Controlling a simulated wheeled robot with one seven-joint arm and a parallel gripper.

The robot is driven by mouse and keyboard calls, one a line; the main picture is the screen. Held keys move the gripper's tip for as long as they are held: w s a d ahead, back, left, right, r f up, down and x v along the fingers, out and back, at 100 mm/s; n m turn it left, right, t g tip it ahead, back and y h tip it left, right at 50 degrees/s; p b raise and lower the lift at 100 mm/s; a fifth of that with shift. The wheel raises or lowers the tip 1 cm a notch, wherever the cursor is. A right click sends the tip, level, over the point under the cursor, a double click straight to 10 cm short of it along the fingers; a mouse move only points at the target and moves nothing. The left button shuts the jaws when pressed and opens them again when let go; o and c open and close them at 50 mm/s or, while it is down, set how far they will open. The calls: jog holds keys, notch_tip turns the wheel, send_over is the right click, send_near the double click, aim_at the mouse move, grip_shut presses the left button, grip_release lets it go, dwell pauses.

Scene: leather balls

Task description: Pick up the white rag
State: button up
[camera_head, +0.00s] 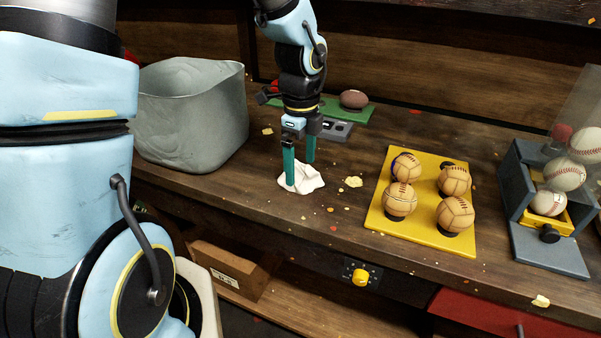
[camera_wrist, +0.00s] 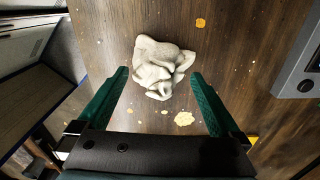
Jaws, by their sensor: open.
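The white rag (camera_head: 301,179) lies crumpled on the wooden workbench, between the grey bin and the yellow ball tray. It also shows in the wrist view (camera_wrist: 158,66), ahead of and between my two green fingers. My gripper (camera_head: 299,174) points down over the rag with its fingers apart. In the head view, the left finger overlaps the rag and the right finger stands just behind it. In the wrist view my gripper (camera_wrist: 162,84) is open, with nothing between the fingertips but the rag beyond them. I cannot tell whether a finger touches the rag.
A grey bin (camera_head: 195,115) stands left of the rag. A yellow tray (camera_head: 421,239) with several leather balls lies to the right. A ball dispenser (camera_head: 545,205) is at far right. A green mat (camera_head: 357,113) with a brown ball (camera_head: 354,99) lies behind. Scraps dot the bench.

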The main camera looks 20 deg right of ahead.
aim_at(301, 162)
jog(key=shift+f, duration=1.2)
jog(key=c, duration=1.1)
jog(key=shift+r, duration=0.1)
notch_tip(301, 162, up, 10)
jog(key=shift+f, duration=0.1)
